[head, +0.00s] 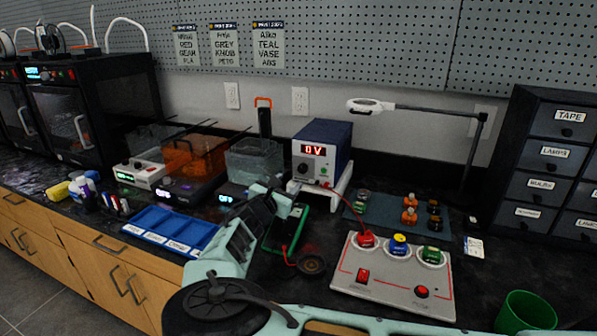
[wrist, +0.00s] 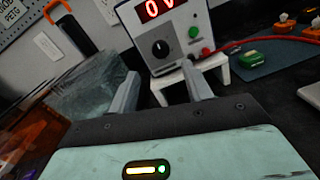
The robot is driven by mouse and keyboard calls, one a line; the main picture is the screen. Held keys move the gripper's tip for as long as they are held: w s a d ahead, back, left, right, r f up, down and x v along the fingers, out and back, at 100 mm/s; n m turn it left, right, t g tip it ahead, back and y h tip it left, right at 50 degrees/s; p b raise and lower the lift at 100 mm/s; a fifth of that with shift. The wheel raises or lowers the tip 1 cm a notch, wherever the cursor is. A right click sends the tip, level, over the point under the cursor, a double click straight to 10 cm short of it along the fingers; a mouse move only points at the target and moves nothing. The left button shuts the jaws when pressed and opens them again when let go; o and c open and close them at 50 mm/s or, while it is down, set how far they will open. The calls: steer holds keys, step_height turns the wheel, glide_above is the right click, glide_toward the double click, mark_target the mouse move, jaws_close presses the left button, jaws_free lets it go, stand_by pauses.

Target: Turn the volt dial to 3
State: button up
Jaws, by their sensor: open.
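The power supply (head: 322,150) is a blue box with a white front, standing on a small white stand on the bench. Its red display reads 0 V. The black volt dial (wrist: 160,48) sits on the front below the display, with a light pointer mark near its top; it is small in the head view (head: 302,168). Green and red terminals lie to its right. My gripper (wrist: 158,92) is open and empty, its two fingers pointing toward the power supply, below the dial and apart from it. In the head view my gripper (head: 284,197) is just in front of the supply's stand.
A board (head: 385,284) with red, blue and green knobs lies right of my arm, with a red lead near it. A blue tray (head: 165,232) lies left. Clear tanks (head: 255,160) stand left of the supply. A lamp (head: 372,106) reaches over from the right.

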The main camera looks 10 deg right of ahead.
mark_target(302, 170)
steer(key=p+x, duration=0.1)
steer(key=x, duration=0.7)
steer(key=c, duration=1)
